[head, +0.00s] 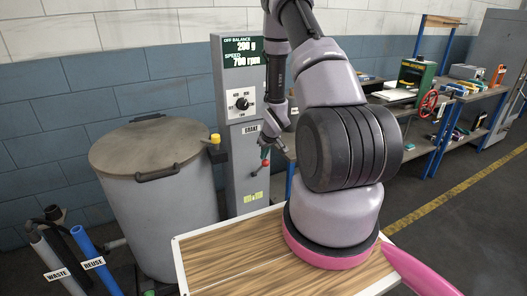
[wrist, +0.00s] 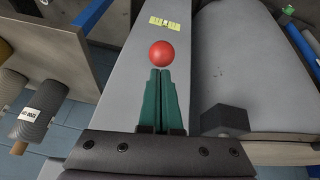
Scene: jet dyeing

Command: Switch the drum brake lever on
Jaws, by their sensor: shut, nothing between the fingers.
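The brake lever shows as a red ball knob (head: 265,163) on the front of the grey control column (head: 233,165), below the BRAKE label (head: 250,129). In the wrist view the red knob (wrist: 162,54) is just beyond my fingertips, centred on them. My gripper (head: 265,153) is close to the knob in the head view. Its green fingers (wrist: 160,72) are shut together with nothing between them. I cannot tell whether the fingertips touch the knob. The lever's stem is not clearly visible, so its position is hard to read.
A large lidded grey drum (head: 155,190) stands left of the column. A dial (head: 242,103) and a display (head: 244,51) sit above the lever. Yellow labels (head: 253,197) are below it. Workbenches (head: 440,125) stand at the right; WASTE and REUSE pipes (head: 85,250) are lower left.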

